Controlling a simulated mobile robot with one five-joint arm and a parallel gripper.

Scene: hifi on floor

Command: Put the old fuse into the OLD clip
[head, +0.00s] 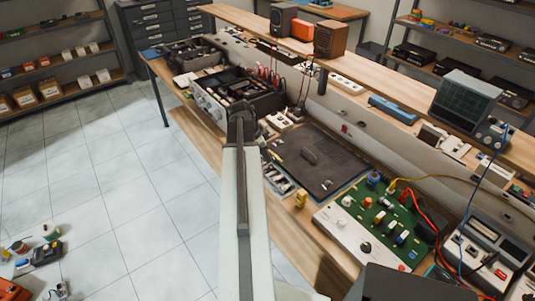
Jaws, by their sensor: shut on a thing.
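My gripper (243,116) is at the front edge of the workbench, next to the open hi-fi amplifier (235,95). It is seen from behind along my own pale arm. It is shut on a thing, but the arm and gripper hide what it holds. I cannot make out the old fuse anywhere in view. No clip marked OLD can be read. Small white parts (280,121) lie on the bench just right of the gripper. A tray of small metal parts (279,177) lies right of my arm, too small to tell apart.
A dark mat (318,162) with a small dark object covers the middle of the bench. A green circuit board unit (378,222) stands at the front right. Shelves and an oscilloscope (465,98) stand behind. The tiled floor (90,190) at left is mostly clear.

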